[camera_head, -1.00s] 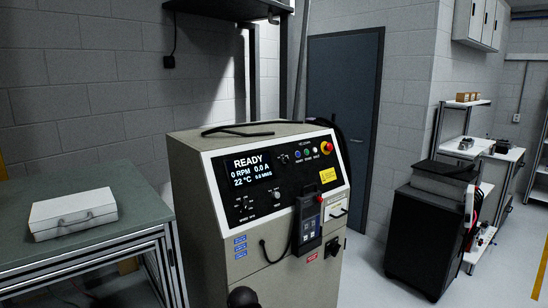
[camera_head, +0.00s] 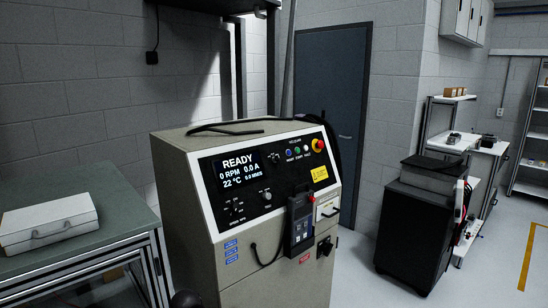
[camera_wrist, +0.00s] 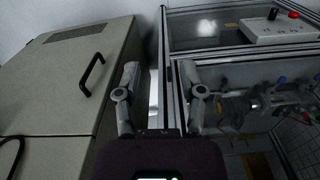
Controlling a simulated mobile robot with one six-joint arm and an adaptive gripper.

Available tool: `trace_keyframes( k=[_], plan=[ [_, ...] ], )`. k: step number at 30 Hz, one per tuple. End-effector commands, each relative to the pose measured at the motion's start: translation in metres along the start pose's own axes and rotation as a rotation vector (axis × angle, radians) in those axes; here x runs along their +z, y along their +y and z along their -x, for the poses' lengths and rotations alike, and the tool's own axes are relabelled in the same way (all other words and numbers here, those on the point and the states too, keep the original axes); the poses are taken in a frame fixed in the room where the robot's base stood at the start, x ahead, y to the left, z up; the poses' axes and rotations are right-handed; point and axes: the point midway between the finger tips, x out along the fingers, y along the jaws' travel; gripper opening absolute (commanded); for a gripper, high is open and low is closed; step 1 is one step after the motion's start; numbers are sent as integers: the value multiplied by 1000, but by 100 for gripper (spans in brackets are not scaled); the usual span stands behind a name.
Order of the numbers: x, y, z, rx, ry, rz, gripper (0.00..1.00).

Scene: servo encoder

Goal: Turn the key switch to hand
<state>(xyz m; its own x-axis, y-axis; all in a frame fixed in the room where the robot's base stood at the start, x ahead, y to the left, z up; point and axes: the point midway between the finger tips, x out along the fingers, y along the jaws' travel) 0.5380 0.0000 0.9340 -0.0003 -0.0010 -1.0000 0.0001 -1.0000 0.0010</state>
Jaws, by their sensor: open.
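The beige control cabinet (camera_head: 185,200) stands in the middle of the head view, with a sloped black panel and a lit display (camera_head: 240,168) reading READY. A small switch (camera_head: 276,157) sits right of the display, left of the coloured buttons; it may be the key switch, but its position is too small to read. A black rotary switch (camera_head: 325,247) is low on the front. My gripper (camera_wrist: 162,88) is open and empty in the wrist view, its fingers pointing at the gap between a beige cabinet with a black handle (camera_wrist: 91,74) and a metal frame. It is apart from the panel.
A green-topped bench (camera_head: 110,224) with a white case (camera_head: 47,220) stands at left. A handheld device (camera_head: 300,220) hangs on the cabinet front, with a cable. A red emergency button (camera_head: 318,145) is at the panel's upper right. A black cart (camera_head: 415,235) stands right, with clear floor between.

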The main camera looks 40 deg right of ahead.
Motion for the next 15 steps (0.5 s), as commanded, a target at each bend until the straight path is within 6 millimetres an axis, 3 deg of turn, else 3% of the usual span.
trace_keyframes(
  k=[10,15],
  plan=[
    [-2,1,2,-5,3,1,51],
    [-14,8,16,-35,22,12,51]
  ],
)
